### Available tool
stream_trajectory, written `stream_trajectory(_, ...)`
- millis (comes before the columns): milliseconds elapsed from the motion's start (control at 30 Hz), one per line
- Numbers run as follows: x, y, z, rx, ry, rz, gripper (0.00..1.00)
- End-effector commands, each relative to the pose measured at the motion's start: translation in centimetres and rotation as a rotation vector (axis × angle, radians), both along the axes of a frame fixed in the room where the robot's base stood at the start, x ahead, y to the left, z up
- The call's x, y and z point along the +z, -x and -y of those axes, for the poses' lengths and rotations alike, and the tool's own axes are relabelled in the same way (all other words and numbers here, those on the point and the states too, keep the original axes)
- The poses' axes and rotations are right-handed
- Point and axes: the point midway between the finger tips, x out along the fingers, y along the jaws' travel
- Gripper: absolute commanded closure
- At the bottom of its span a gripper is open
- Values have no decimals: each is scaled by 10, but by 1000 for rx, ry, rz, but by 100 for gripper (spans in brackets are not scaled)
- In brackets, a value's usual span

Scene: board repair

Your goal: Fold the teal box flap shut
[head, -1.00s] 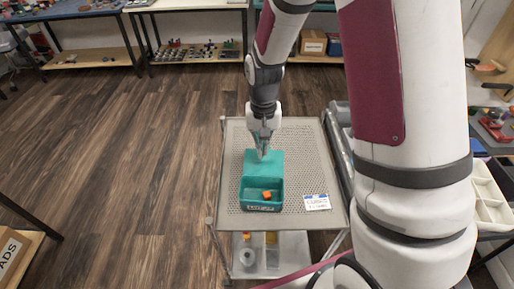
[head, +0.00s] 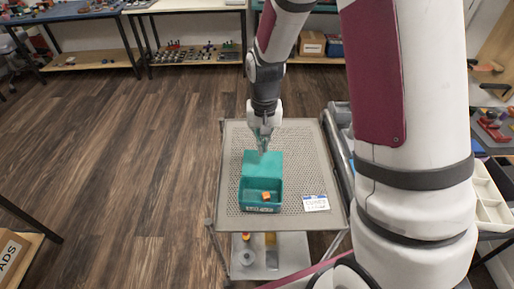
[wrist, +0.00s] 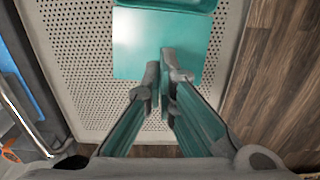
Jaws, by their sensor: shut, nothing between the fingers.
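The teal box (head: 261,207) sits on the perforated top of a cart, open side up, with a small orange piece (head: 266,196) inside. Its teal flap (head: 263,165) is open and extends from the far side of the box, away from the front label. In the wrist view the flap (wrist: 150,35) is a smooth plate, with the box rim (wrist: 180,4) at the top edge. My gripper (head: 264,150) is shut and empty at the flap's far edge. In the wrist view its fingertips (wrist: 160,75) overlap that edge; I cannot tell whether they touch it.
The perforated cart top (head: 300,160) is mostly clear around the box. A white and blue label card (head: 316,203) lies to the right of the box. A lower shelf (head: 275,265) holds a few small items. My arm fills the right of the head view.

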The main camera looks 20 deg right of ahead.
Motion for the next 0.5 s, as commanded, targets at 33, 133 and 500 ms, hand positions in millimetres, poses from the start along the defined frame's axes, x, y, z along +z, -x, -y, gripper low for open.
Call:
stream_trajectory(33,0,0,0,0,0,0,100)
stream_trajectory(133,0,0,0,0,0,0,100)
stream_trajectory(500,1,8,-3,1,0,0,100)
